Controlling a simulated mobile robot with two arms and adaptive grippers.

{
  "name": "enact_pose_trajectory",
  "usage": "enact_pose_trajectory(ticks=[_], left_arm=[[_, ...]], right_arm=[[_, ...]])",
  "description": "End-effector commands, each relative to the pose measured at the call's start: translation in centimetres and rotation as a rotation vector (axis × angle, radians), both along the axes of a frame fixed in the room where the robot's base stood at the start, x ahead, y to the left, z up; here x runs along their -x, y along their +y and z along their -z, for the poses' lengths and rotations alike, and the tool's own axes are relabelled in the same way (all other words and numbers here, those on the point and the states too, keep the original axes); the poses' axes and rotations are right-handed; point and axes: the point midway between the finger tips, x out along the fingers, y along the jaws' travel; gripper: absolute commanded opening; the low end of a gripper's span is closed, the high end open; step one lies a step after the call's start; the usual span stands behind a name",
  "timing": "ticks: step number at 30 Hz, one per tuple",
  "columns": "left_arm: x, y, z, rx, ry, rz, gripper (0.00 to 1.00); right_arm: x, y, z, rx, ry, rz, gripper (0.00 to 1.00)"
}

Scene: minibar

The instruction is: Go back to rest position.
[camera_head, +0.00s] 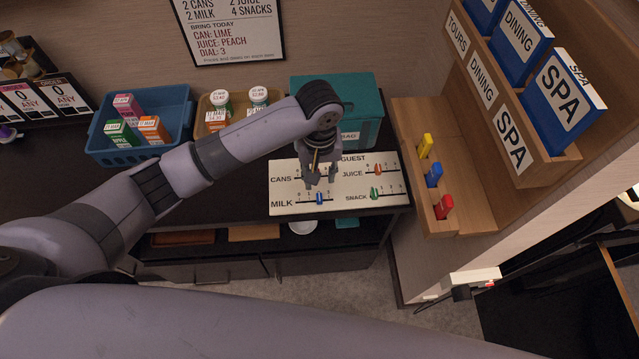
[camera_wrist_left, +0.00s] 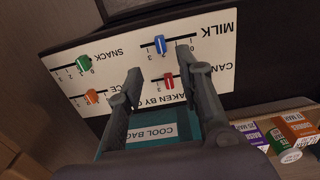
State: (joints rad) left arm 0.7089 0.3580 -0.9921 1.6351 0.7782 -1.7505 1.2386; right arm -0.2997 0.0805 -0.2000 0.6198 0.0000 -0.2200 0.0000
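My left arm comes in from the left in the head view. Its gripper (camera_head: 316,180) hangs over the white slider panel (camera_head: 283,183). In the left wrist view the two fingers (camera_wrist_left: 163,67) are apart with nothing between them, and the panel (camera_wrist_left: 125,55) shows upside down behind them. The panel has a blue MILK slider (camera_head: 320,198), a green SNACK slider (camera_head: 375,193) and a red-orange JUICE slider (camera_head: 377,169). The red CANS slider (camera_wrist_left: 169,81) shows in the wrist view, but the gripper covers it in the head view. My right gripper is not in view.
A blue basket of cartons (camera_head: 125,155), a tray of white-capped bottles (camera_head: 232,105) and a teal cool bag (camera_head: 365,125) stand behind the panel. A wooden shelf (camera_head: 465,185) with yellow, blue and red pegs and SPA, DINING and TOURS brochure slots is at the right.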

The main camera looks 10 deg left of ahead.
Motion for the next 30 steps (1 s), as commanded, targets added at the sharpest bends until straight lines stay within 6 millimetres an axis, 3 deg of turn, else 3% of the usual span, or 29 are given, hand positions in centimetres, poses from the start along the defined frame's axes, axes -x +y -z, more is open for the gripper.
enact_pose_trajectory(ticks=[6,23,26,30], left_arm=[[0.0,0.0,-1.6,-0.001,0.0,0.001,0.33],[0.2,-0.1,-1.6,0.003,0.0,0.005,0.33],[1.1,-0.8,-1.1,0.033,-0.002,0.042,0.33],[4.0,-2.8,0.1,0.128,-0.032,0.155,0.33]], right_arm=[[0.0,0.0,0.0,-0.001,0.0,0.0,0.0],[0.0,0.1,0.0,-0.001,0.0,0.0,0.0],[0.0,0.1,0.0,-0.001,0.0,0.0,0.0],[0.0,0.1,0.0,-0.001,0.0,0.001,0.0]])
